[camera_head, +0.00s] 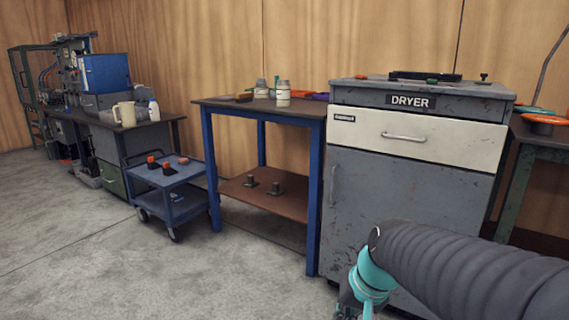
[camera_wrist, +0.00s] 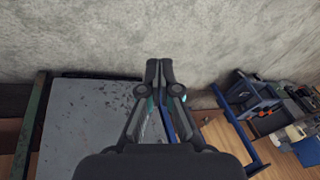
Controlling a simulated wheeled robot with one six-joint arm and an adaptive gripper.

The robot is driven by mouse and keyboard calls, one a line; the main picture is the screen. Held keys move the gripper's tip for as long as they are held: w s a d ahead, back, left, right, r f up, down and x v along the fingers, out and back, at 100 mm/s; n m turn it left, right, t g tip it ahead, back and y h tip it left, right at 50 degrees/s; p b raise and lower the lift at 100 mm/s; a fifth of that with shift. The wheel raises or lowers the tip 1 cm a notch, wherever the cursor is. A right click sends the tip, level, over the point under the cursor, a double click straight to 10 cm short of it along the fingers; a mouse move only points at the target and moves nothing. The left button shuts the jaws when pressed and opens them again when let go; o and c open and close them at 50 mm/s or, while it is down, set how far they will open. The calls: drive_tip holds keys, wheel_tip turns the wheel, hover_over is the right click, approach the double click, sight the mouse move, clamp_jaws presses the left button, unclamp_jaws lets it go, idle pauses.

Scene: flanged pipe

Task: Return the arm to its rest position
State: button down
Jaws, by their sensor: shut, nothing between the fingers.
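My gripper (camera_wrist: 160,72) shows in the wrist view with its two fingertips together and nothing between them. It is in front of the grey dryer cabinet (camera_wrist: 85,125), whose face fills the left of that view. In the head view my arm comes in from the lower right, in a ribbed dark sleeve with a teal joint, in front of the lower part of the dryer (camera_head: 400,185). The gripper's fingers are not clearly visible in the head view.
A blue-framed table (camera_head: 317,190) with jars on top stands left of the dryer. A small blue cart (camera_head: 185,205) stands further left, before a workbench (camera_head: 160,133). A green-legged bench (camera_head: 515,190) is at the right. The concrete floor (camera_head: 90,250) at left is clear.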

drive_tip(key=s+d+r+n+t+h+p, duration=0.2)
drive_tip(key=s+d+r+p, duration=0.2)
drive_tip(key=s+r, duration=0.4)
drive_tip(key=s, duration=0.3)
drive_tip(key=shift+s+d+r+h, duration=0.15)
drive_tip(key=shift+s+d+h, duration=0.1)
drive_tip(key=shift+d+h, duration=0.05)
